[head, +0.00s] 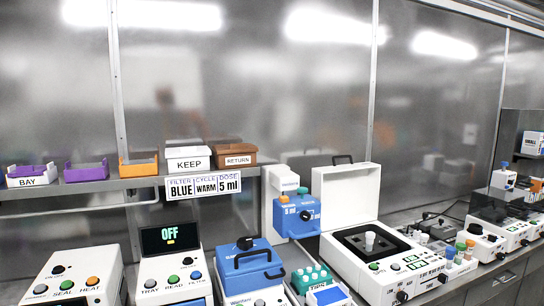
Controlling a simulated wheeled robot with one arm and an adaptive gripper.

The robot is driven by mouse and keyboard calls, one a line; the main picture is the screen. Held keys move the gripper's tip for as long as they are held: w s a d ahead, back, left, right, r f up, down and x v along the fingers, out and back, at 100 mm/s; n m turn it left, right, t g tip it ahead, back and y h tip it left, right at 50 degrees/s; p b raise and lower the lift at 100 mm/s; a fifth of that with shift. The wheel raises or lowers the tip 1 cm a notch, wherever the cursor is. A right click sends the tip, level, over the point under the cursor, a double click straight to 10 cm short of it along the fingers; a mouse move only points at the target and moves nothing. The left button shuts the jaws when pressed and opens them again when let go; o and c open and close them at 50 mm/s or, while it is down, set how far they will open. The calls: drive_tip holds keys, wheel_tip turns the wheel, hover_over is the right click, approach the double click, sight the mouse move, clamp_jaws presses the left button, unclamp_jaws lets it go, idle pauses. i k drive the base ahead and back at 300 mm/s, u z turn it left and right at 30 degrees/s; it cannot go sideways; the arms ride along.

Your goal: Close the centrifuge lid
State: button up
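The centrifuge (357,274) is a white box on the bench, right of centre. The dark square chamber (352,246) is exposed, with a pale cup-like part in the middle. Green and white buttons and small displays sit on the top panel and front. My gripper is not in view.
A blue and white dispenser (297,212) stands close left of the lid. A teal tube rack (311,278) is left of the centrifuge; small capped bottles (460,250) and more instruments (489,240) are to its right. A shelf (75,186) with bins runs along the left wall.

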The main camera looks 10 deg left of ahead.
sight(348, 195)
drive_tip(key=u, duration=0.55)
drive_tip(key=i, duration=0.8)
drive_tip(key=u, duration=0.25)
